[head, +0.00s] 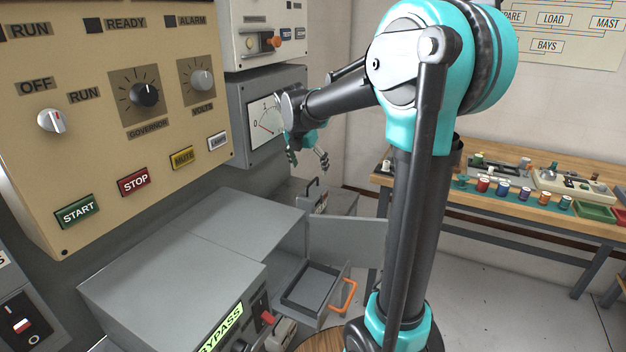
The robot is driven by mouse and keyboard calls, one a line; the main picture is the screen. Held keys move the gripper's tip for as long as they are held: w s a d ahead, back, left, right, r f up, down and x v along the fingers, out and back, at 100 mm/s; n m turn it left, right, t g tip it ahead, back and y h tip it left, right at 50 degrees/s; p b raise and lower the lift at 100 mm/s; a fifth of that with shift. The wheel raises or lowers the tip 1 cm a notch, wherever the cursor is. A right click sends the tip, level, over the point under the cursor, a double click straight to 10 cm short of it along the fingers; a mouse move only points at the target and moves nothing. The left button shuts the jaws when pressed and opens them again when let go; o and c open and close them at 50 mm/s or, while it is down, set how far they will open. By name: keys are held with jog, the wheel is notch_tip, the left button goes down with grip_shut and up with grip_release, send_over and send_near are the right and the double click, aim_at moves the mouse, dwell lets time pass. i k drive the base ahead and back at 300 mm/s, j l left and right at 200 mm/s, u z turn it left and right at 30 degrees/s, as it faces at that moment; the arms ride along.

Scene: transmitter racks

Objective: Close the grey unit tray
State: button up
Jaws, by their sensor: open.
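The grey unit tray (312,286) shows low in the middle of the head view. It is pulled out of a grey cabinet, and its dark-edged inside looks empty. An orange handle (348,296) is at the tray's right front end. My gripper (308,161) is open and empty, with its fingers apart and pointing down. It is in front of the grey meter box, well above the tray and apart from it.
A grey door panel (352,240) stands open behind the tray. A grey bypass box (185,300) is at the left, below a beige control panel (110,120). A wooden bench (470,205) with spools stands at the right. Floor is clear before it.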

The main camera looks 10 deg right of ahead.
aim_at(307, 299)
jog(key=k, duration=1)
